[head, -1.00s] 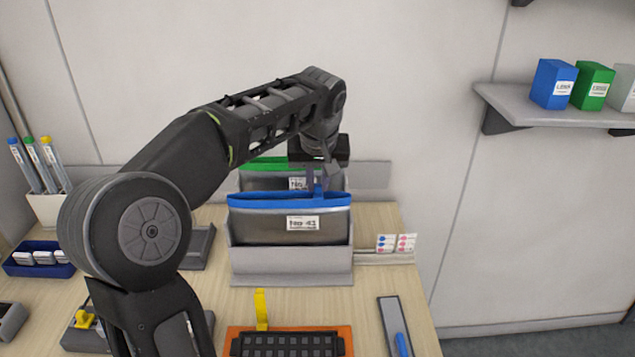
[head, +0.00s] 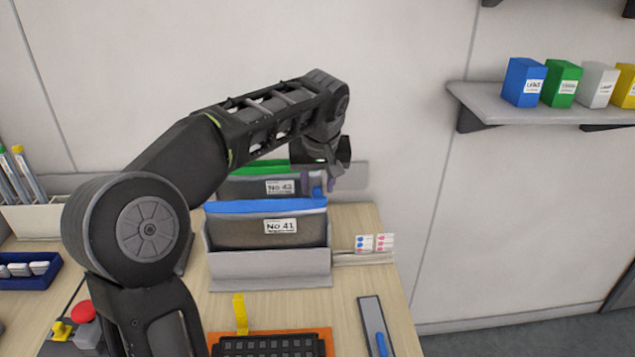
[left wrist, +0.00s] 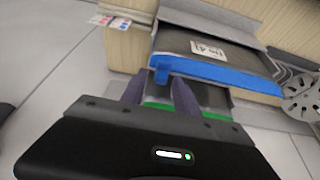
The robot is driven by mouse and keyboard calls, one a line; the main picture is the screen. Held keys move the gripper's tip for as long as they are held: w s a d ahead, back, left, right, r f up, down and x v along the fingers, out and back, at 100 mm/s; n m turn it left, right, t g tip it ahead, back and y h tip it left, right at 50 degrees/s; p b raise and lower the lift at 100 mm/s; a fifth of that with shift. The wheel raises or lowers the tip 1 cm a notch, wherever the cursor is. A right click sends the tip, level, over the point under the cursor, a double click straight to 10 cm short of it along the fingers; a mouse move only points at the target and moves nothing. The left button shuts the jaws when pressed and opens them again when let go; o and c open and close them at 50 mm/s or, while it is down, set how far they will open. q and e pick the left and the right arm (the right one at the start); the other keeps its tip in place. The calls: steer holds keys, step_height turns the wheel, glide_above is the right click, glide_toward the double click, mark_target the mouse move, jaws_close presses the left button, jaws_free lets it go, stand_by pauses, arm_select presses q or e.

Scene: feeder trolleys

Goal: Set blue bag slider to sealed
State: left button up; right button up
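The blue bag (head: 240,235), labelled No 41 with a blue top strip, stands upright in a grey holder (head: 270,270). Its small blue slider (head: 318,191) sits at the right end of the strip. In the left wrist view the slider (left wrist: 161,76) is at the left end of the blue strip (left wrist: 220,77). My left gripper (head: 318,185) reaches down over that end. Its two fingers stand apart, one on each side of the slider; the gripper also shows in the left wrist view (left wrist: 160,82). My right gripper is out of view.
A green-topped bag (head: 240,187) stands close behind the blue one. A small card stand (head: 365,257) is to the right of the holder. An orange-edged tray (head: 325,335) and a yellow tab (head: 240,314) are in front. A shelf with boxes (head: 523,82) is at upper right.

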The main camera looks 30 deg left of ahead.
arm_select(q)
steer(key=v, duration=0.8)
steer(key=shift+b, duration=0.3)
steer(key=shift+f, duration=0.1)
